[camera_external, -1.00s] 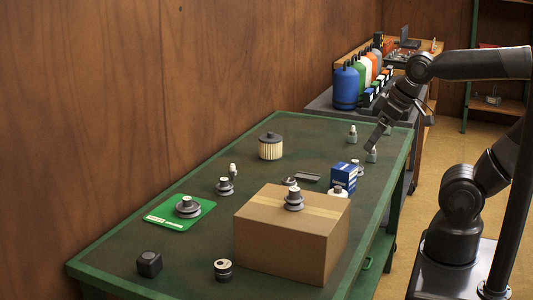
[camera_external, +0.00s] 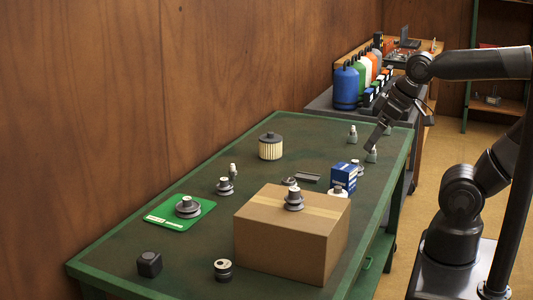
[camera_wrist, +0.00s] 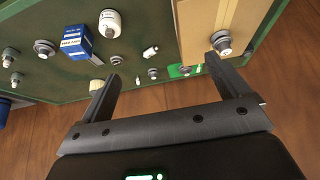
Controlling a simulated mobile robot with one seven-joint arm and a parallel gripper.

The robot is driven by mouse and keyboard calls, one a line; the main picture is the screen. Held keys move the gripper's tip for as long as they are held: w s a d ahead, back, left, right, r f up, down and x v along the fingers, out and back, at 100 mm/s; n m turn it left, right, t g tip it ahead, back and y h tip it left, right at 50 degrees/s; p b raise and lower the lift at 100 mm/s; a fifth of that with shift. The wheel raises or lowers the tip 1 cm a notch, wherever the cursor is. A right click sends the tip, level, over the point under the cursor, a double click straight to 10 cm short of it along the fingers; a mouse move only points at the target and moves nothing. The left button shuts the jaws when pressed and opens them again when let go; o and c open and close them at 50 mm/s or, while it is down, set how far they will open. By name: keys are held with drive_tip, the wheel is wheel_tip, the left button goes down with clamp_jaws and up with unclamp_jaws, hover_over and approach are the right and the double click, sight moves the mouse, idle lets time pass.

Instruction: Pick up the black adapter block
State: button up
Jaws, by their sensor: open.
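The black adapter block (camera_external: 149,264) looks like a small dark cube with rounded edges. It stands on the green table (camera_external: 215,262) at its near left corner, apart from other things. I cannot make it out in the wrist view. My gripper (camera_external: 371,147) is over the far right part of the table, well away from the block. In the wrist view my gripper (camera_wrist: 162,67) has its two fingers wide apart, with nothing held between them.
A cardboard box (camera_external: 290,240) with a suction cup on top stands right of the block. A dark round part (camera_external: 222,270) lies between them. A green mat (camera_external: 165,217), a filter (camera_external: 270,147) and a blue box (camera_external: 343,178) are farther back. A wooden wall (camera_external: 80,120) borders the left.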

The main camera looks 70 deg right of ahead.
drive_tip(key=shift+c, duration=0.4)
drive_tip(key=shift+c, duration=1.2)
